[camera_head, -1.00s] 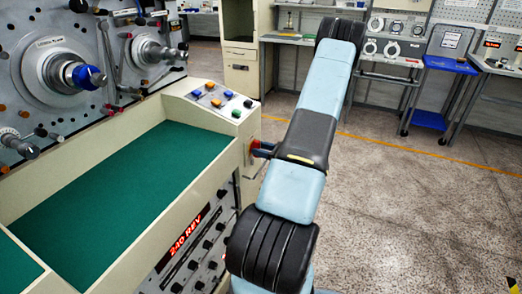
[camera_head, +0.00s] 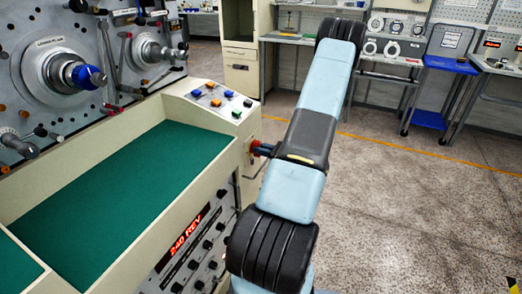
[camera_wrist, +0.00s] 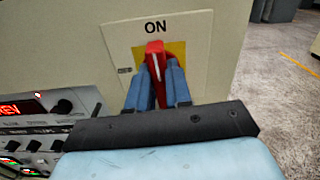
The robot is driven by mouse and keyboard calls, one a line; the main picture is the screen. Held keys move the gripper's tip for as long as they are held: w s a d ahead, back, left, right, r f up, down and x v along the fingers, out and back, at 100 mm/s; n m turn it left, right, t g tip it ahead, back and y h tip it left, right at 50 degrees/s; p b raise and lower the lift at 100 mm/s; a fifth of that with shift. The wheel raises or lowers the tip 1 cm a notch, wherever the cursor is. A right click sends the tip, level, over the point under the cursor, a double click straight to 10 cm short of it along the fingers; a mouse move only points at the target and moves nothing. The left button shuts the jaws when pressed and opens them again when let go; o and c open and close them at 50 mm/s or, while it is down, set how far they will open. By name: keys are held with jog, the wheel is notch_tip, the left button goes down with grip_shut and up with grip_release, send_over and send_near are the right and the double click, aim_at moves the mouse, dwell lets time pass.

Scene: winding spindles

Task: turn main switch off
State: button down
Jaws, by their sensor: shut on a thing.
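The main switch has a red handle (camera_wrist: 154,58) in front of a yellow patch on a cream plate (camera_wrist: 198,34) marked ON. In the wrist view the handle stands upright, its tip just below the word ON. My gripper (camera_wrist: 157,80) is shut on it, one blue finger on each side. In the head view the red switch (camera_head: 254,148) shows at the right side of the machine's cream housing, beside my gripper (camera_head: 262,149). My arm hides part of that side.
The winding machine has a green bed (camera_head: 115,195), a button panel (camera_head: 215,100) and a red display reading 240 REV (camera_head: 189,232). Spindles (camera_head: 75,75) are at the left. Open floor (camera_head: 425,190) lies to the right, with benches (camera_head: 390,58) behind.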

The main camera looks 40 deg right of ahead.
jog(key=n, duration=0.4)
jog(key=shift+a, duration=0.1)
jog(key=n, duration=0.4)
jog(key=shift+s+a+f, duration=0.1)
jog(key=shift+a+f, duration=0.05)
jog(key=n, duration=0.5)
jog(key=shift+a+f, duration=0.1)
jog(key=shift+f, duration=0.05)
jog(key=shift+s+a+f+n, duration=0.1)
jog(key=shift+n, duration=0.95)
jog(key=shift+s+f+n, duration=0.1)
jog(key=shift+n, duration=0.95)
jog(key=c, duration=1.4)
grip_release()
jog(key=o, duration=0.4)
jog(key=shift+w+r, duration=0.1)
jog(key=shift+w, duration=0.05)
jog(key=shift+c, duration=0.2)
jog(key=v, duration=1.4)
